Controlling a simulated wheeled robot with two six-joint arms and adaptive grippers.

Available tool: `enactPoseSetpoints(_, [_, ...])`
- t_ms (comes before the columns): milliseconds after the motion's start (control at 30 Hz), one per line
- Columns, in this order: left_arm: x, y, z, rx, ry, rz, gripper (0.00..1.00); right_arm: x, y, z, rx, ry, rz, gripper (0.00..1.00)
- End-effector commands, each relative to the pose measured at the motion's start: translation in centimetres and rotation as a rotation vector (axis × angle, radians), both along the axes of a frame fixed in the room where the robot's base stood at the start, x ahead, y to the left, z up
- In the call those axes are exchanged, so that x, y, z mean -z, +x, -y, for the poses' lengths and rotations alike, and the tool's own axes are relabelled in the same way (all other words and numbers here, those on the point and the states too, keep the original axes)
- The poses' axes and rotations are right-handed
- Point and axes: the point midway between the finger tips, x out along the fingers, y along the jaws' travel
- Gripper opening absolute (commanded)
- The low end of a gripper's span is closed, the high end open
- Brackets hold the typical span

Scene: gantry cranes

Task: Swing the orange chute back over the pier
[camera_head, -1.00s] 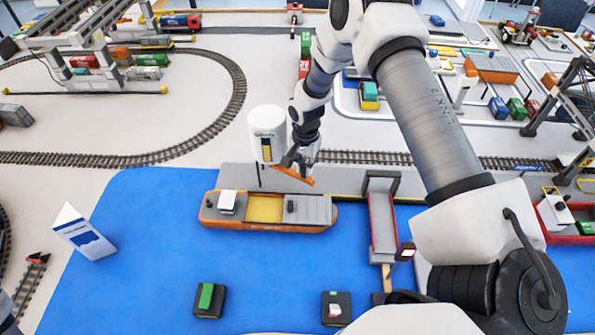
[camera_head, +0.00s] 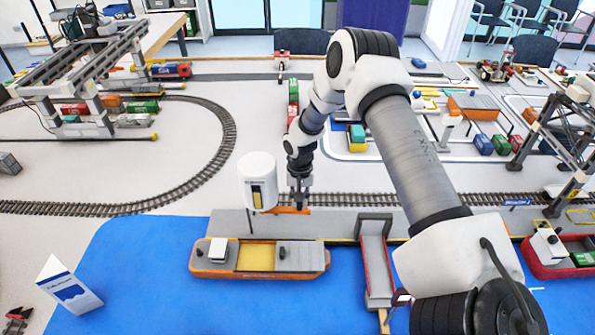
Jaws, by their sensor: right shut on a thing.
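The orange chute (camera_head: 285,211) sits at the foot of the white silo (camera_head: 258,176). It appears level and runs roughly along the pier (camera_head: 228,224), near its back edge in the picture and clear of the ship. My right gripper (camera_head: 299,197) points down and is shut on the chute; its fingers partly hide it. The orange-hulled ship (camera_head: 262,274) with a yellow hold lies on the blue water alongside the pier. My left gripper is out of view.
A grey ramp with red sides (camera_head: 376,265) stands to the right of the ship. A railway track (camera_head: 150,205) runs behind the pier. A red boat (camera_head: 562,262) lies at the right. A white folded card (camera_head: 68,288) stands at the lower left.

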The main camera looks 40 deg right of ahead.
Motion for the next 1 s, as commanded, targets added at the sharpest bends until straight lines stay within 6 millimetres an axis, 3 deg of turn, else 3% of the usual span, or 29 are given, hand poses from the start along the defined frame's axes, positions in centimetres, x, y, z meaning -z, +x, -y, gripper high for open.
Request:
enactPoseSetpoints(167, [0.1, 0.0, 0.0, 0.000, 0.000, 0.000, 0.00, 0.3, -0.3, -0.1, -0.001, 0.001, -0.008, 0.00])
enactPoseSetpoints(200, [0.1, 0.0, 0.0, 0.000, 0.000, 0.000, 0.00, 0.3, -0.3, -0.1, -0.001, 0.001, -0.008, 0.19])
enactPoseSetpoints(267, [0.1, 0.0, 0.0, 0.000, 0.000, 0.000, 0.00, 0.3, -0.3, -0.1, -0.001, 0.001, -0.007, 0.41])
enactPoseSetpoints(667, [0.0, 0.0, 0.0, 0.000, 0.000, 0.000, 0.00, -0.8, 0.0, 0.0, 0.001, 0.001, 0.001, 0.42])
enactPoseSetpoints(1000, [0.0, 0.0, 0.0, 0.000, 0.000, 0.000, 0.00, -8.7, 0.1, 0.0, 0.001, 0.002, 0.001, 0.42])
